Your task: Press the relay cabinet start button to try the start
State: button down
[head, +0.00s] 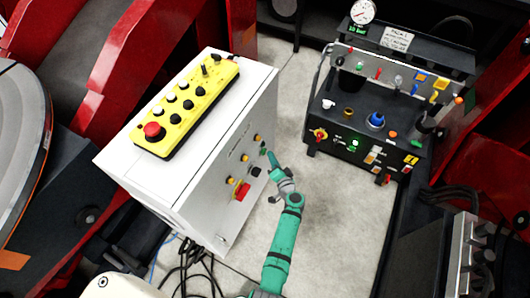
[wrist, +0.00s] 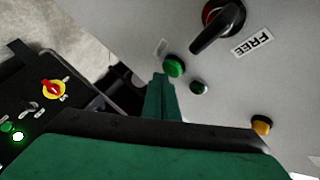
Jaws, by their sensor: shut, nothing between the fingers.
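The white relay cabinet (head: 205,190) stands left of centre in the head view, with its button panel facing right. In the wrist view its panel (wrist: 280,75) fills the upper right. A green button (wrist: 174,65) sits on it, with a smaller dark green knob or lamp (wrist: 198,88) beside it. My gripper (head: 271,155) is shut and empty, close to the panel's far upper part. In the wrist view the tip of my gripper (wrist: 160,78) appears just below and left of the green button. I cannot tell whether they touch.
A black switch handle (wrist: 220,30) labelled FREE and an amber lamp (wrist: 261,124) are near on the panel. A yellow pendant (head: 190,105) with a red button lies on the cabinet. A black equipment rack (head: 375,140) stands to the right, with bare floor (head: 295,130) between.

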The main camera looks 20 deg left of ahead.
jog(key=shift+d, duration=0.3)
jog(key=d, duration=0.5)
jog(key=shift+s, duration=0.1)
dwell(0.3)
dwell(0.7)
